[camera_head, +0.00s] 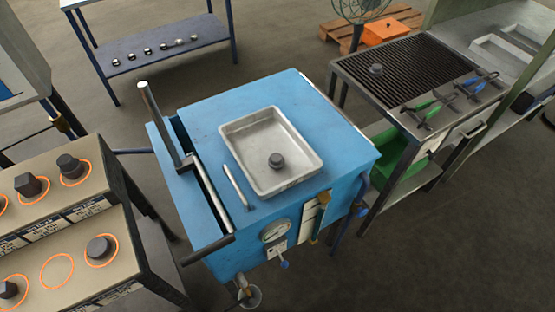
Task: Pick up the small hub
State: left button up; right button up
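Several small dark metal pieces are in view, and I cannot tell for certain which is the small hub. One dark round piece (277,161) sits in a shallow metal tray (240,127) on top of the blue furnace box. Another dark piece (376,69) sits on the black slatted grate at the right. More dark pieces stand on the tan stepped rack at the left: a faceted one (28,185), a stepped one (70,165), a short one (100,248) and one at the lower left edge (9,289). Neither of my grippers is in view.
The blue box (325,125) has a tall metal lever (160,125) on its left. The tan rack (60,217) has an empty orange ring (57,271). Tongs (470,87) lie beside the grate (415,65). A blue table (160,45) stands behind. Floor is open at lower right.

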aim_at(276, 161)
jog(key=u, duration=1.95)
jog(key=k+j, duration=0.25)
jog(key=k, duration=0.2)
jog(key=k+j, duration=0.2)
jog(key=k, duration=0.2)
jog(key=u, duration=0.05)
